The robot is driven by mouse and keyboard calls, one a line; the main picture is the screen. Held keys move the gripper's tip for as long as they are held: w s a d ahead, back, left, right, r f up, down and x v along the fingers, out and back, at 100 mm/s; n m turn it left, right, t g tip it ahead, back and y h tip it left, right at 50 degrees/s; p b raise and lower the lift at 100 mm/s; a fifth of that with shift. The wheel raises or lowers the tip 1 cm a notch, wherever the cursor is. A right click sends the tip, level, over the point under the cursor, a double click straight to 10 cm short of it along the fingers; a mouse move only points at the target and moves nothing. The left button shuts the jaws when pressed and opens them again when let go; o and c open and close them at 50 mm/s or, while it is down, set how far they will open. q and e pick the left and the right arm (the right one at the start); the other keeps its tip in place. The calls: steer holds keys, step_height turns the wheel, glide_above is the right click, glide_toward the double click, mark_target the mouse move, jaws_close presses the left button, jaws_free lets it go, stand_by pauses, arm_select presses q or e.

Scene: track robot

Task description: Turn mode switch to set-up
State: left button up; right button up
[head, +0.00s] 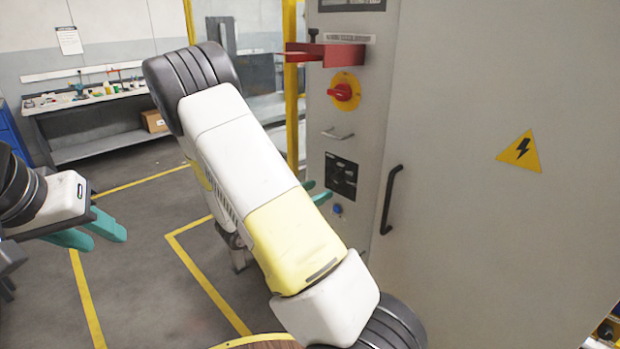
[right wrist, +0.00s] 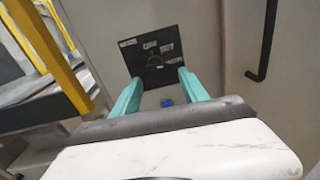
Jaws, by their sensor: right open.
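The mode switch (right wrist: 154,64) is a small dark round selector on a black plate with white labels, on the grey cabinet face. The plate (head: 341,176) also shows in the head view, partly beside my right arm. My right gripper (right wrist: 156,85) has its two teal fingers apart and empty, pointing at the plate, with the switch between them in the picture. I cannot tell the gap to the plate. The labels are too small to read. In the head view my right arm hides most of this gripper. My left gripper (head: 107,230) is at the far left, away from the cabinet; its finger gap is unclear.
A red rotary knob (head: 341,92) on a yellow disc, a red bracket (head: 335,55) and a small metal handle (head: 337,134) sit above the plate. A blue button (head: 337,209) is below it. A black door handle (head: 390,199) is to the right. A yellow post (head: 290,100) stands left.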

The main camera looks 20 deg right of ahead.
mark_target(337, 178)
steer(key=w+x, duration=0.1)
steer(key=x, duration=0.6)
steer(key=shift+n+t, duration=0.3)
steer(key=shift+n, duration=0.1)
steer(key=shift+d, duration=0.15)
jaws_close()
